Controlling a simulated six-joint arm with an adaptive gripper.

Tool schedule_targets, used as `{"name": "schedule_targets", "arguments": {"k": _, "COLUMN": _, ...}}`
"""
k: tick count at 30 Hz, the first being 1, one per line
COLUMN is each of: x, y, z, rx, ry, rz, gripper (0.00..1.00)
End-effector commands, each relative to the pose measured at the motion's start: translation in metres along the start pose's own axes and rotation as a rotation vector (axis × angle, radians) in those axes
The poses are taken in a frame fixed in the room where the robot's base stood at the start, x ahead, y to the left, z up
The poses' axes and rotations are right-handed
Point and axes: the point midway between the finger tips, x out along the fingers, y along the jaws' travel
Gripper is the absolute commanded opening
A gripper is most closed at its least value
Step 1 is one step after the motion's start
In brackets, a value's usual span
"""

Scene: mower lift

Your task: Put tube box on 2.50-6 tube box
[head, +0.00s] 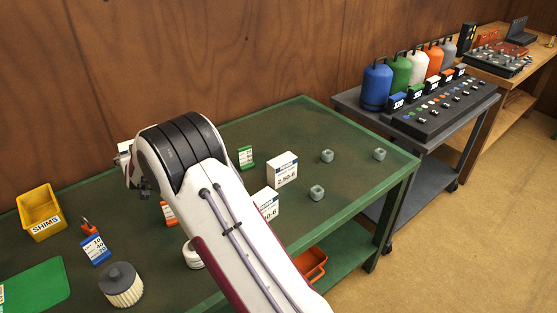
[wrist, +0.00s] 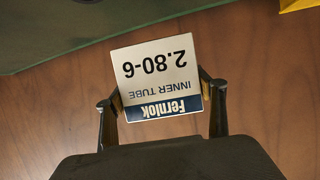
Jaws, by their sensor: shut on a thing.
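In the wrist view my gripper (wrist: 162,97) is shut on a white and blue tube box (wrist: 158,70). Its label reads "2.80-6 INNER TUBE Fernlok" and appears upside down. In the head view my arm hides this held box. A white and blue box marked 2.50-6 (head: 283,170) stands upright on the green table, right of my arm. A second similar box (head: 269,203) stands nearer, partly covered by my arm; its label is only partly readable.
Grey blocks (head: 317,192) stand right of the boxes on the green table (head: 345,150). A yellow SHIMS bin (head: 40,212), a blue label block (head: 96,249) and a ribbed dark-topped cylinder (head: 121,284) are at left.

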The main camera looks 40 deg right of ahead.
Motion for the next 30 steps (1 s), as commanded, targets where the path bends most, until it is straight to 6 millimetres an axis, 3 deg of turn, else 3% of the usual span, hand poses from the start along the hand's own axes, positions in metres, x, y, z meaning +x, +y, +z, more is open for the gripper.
{"name": "schedule_targets", "arguments": {"k": 1, "x": -0.001, "y": 0.019, "z": -0.006, "rx": 0.011, "ry": 0.003, "rz": 0.023, "gripper": 0.42}}
{"name": "schedule_targets", "arguments": {"k": 14, "x": -0.022, "y": 0.162, "z": -0.036, "rx": 0.083, "ry": 0.002, "rz": 0.198, "gripper": 0.42}}
{"name": "schedule_targets", "arguments": {"k": 30, "x": -0.090, "y": 0.333, "z": -0.044, "rx": 0.178, "ry": 0.002, "rz": 0.429, "gripper": 0.42}}
